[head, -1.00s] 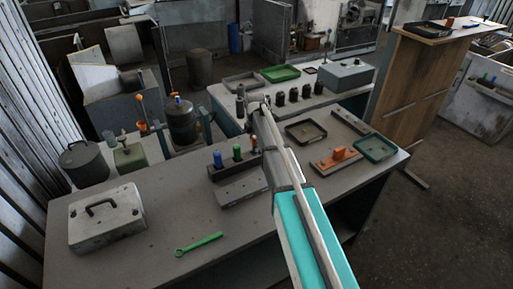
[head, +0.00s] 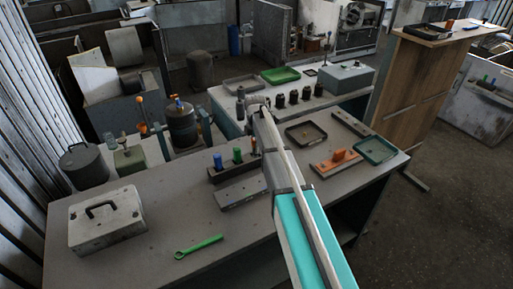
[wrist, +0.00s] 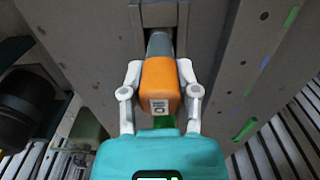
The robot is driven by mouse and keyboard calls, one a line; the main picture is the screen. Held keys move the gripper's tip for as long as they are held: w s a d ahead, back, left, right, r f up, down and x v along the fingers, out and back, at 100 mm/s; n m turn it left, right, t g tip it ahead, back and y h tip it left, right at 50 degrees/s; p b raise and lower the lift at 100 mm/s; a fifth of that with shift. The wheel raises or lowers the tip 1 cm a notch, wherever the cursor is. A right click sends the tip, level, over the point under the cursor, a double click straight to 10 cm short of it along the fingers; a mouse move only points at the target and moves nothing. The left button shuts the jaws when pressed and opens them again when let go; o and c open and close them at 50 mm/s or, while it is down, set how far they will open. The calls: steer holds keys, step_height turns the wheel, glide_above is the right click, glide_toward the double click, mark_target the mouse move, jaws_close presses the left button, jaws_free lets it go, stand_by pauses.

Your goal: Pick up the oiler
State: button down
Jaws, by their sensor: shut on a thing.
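The oiler (wrist: 160,82) shows in the wrist view as an orange block with a small printed label and a grey round part beyond it. The white fingers of my gripper (wrist: 160,98) are shut on its orange body from both sides. The grey part reaches toward a dark slot in a grey block (wrist: 158,14); I cannot tell whether it is still inside. In the head view a bit of orange (head: 254,146) shows at the right end of the tool rack (head: 222,173), beside my arm, which hides most of the gripper.
A blue handle (head: 217,161) and a green handle (head: 238,156) stand in the rack close by. A grey case (head: 106,222) and a green wrench (head: 199,246) lie left on the table. Trays (head: 306,133) lie right.

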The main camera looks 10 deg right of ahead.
steer(key=shift+r, duration=0.15)
step_height(320, 180, up, 3)
steer(key=p, duration=0.3)
steer(key=s+a+r+p, duration=0.2)
steer(key=s+r+p, duration=0.7)
steer(key=s, duration=0.5)
steer(key=shift+a+r+p, duration=0.15)
steer(key=shift+r+p, duration=0.2)
steer(key=shift+p, duration=0.15)
steer(key=shift+w, duration=0.1)
